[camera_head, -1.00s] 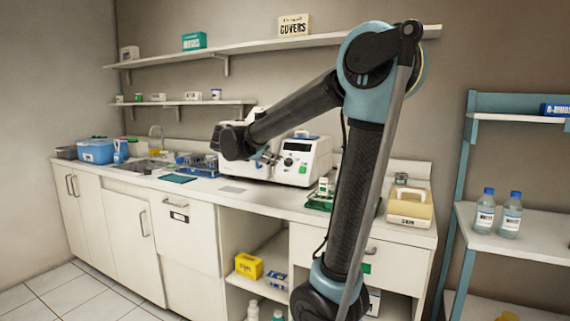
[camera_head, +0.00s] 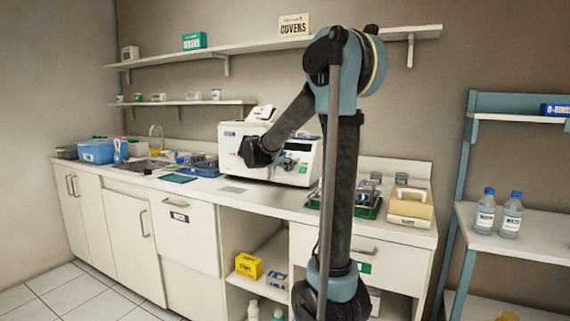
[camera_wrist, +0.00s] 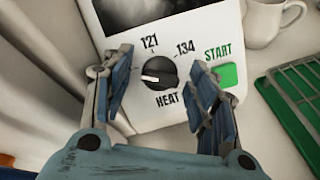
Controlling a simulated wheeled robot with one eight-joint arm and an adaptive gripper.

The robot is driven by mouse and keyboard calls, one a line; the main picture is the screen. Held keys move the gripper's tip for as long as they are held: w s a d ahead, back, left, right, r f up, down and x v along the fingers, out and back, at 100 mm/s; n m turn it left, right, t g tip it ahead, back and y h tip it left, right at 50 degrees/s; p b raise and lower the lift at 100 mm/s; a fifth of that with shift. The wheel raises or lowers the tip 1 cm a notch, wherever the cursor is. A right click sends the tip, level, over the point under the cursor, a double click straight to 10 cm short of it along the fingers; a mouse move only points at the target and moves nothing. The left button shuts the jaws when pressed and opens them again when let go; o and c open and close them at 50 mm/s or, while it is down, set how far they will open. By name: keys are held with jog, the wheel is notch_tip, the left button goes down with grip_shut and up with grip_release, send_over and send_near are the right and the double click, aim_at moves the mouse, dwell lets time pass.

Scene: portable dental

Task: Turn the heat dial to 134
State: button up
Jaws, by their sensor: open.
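The heat dial (camera_wrist: 159,72) is a round black knob with a white pointer on the machine's white front panel in the wrist view. Its pointer is to the left, not at the 134 label (camera_wrist: 185,47) on the upper right. The 121 label (camera_wrist: 150,42) is above the dial, and HEAT is printed below. My gripper (camera_wrist: 161,62) is open, with one blue finger on each side of the dial; I cannot tell whether either touches it. The white machine (camera_head: 304,165) stands on the counter in the head view, where my wrist hides part of its front.
A green START button (camera_wrist: 228,75) sits close to the right finger. A green rack (camera_wrist: 295,98) and a white mug (camera_wrist: 272,18) are to the right. In the head view, a beige box (camera_head: 410,207) stands near the counter's right end.

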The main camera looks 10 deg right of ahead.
jog(key=c, duration=1.1)
jog(key=shift+o, duration=0.2)
